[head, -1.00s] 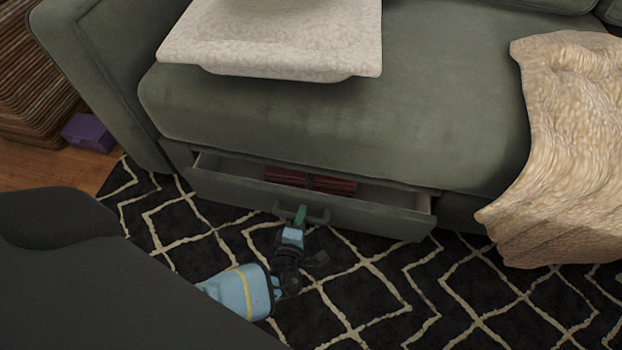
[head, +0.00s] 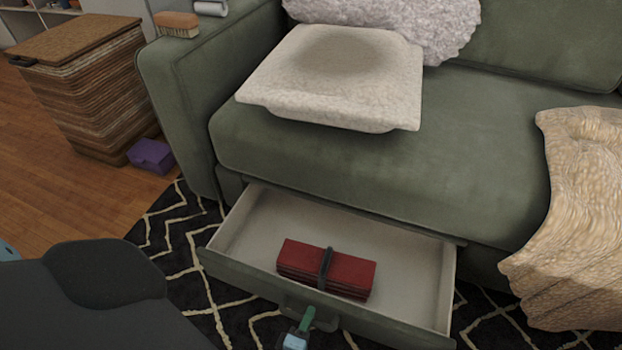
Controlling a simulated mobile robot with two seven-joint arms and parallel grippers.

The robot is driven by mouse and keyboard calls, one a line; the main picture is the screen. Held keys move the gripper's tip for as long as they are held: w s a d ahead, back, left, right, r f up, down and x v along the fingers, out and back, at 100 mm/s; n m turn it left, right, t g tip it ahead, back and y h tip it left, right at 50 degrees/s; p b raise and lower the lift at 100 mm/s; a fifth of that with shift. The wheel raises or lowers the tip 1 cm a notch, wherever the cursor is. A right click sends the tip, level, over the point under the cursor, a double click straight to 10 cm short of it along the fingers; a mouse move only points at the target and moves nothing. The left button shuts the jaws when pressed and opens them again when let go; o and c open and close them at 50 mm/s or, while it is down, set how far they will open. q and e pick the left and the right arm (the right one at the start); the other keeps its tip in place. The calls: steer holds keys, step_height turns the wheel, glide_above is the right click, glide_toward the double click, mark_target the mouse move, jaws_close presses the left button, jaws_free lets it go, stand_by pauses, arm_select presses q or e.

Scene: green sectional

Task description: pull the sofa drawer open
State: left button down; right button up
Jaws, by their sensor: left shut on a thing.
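The sofa drawer (head: 410,270) stands well out from under the green sofa (head: 350,155), its pale inside in plain view. A red bundle (head: 345,272) with a dark strap lies in the drawer. The handle (head: 326,320) is on the drawer's front, close to the lower edge of the head view. My left gripper (head: 303,325) is at the handle and shut on it; only its green and light blue tip part shows, and the rest is cut off by the picture's edge. My right gripper is not in view.
A white cushion (head: 335,80) lies on the seat, and a beige blanket (head: 570,220) hangs over the front at right. A purple box (head: 151,156) and a woven hamper (head: 90,90) stand on the floor at left. The patterned rug (head: 190,270) lies under the drawer.

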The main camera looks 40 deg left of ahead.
arm_select(q)
steer(key=shift+s+d, duration=0.2)
steer(key=shift+s, duration=0.4)
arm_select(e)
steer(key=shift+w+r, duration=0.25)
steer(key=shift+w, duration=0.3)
